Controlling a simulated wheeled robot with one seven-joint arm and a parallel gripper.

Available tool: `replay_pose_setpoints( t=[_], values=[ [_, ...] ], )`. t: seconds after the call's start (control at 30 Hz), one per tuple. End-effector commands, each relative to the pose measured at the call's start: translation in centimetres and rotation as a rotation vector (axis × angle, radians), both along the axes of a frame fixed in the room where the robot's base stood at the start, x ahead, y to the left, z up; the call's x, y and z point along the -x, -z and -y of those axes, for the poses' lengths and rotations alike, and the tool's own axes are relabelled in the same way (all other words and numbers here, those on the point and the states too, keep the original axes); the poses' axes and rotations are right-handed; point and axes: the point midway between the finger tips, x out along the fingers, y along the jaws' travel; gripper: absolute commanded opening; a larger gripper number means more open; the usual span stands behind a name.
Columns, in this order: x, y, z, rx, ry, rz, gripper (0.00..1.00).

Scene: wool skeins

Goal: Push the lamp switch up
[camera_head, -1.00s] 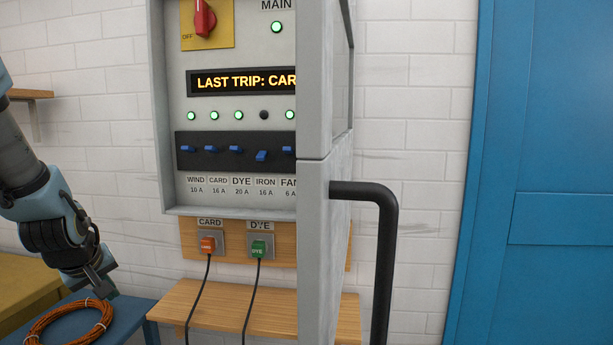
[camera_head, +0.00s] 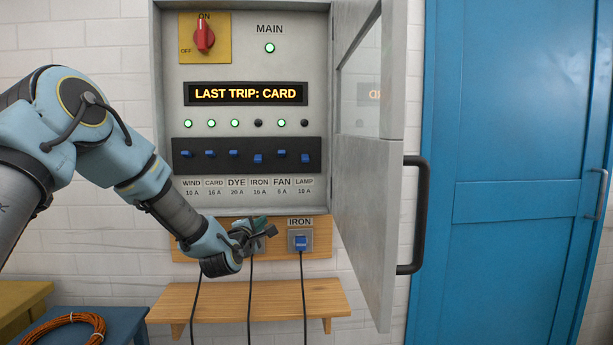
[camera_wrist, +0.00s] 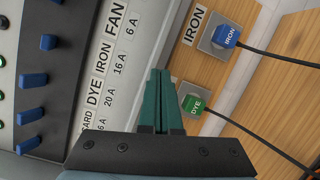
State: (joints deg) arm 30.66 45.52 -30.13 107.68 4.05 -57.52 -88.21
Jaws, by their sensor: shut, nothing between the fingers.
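The lamp switch (camera_head: 305,158) is the blue lever at the right end of the black switch strip (camera_head: 240,140), above the LAMP label (camera_head: 304,186). It sits low, like the iron switch (camera_head: 258,158), and the light above it is dark. My gripper (camera_head: 270,231) is below the panel's lower edge, left of the IRON socket and apart from the lamp switch. In the wrist view its green fingers (camera_wrist: 160,75) are together and empty. The wrist view shows several blue switches at its left; I cannot make out the lamp switch or its label there.
The open grey cabinet door (camera_head: 365,190) with its black handle (camera_head: 420,215) stands close to the right of the lamp switch. Below are the IRON plug (camera_head: 301,242), hanging cords and a wooden shelf (camera_head: 250,300). The main red knob (camera_head: 204,38) points to ON.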

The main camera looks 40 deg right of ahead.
Motion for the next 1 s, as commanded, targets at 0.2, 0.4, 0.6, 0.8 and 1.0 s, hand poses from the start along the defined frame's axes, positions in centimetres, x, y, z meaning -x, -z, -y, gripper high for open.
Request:
replay_pose_setpoints(
  t=[0.2,0.4,0.6,0.8,1.0],
  values=[
    [1.6,-0.9,2.7,0.171,0.015,-0.074,0.0],
    [3.3,-1.8,5.0,0.361,0.032,-0.162,0.0],
    [5.8,-2.9,7.4,0.647,0.06,-0.304,0.0],
    [8.4,-3.5,8.6,1.007,0.098,-0.481,0.0],
    [9.5,-3.6,8.4,1.187,0.118,-0.561,0.0]
  ],
)
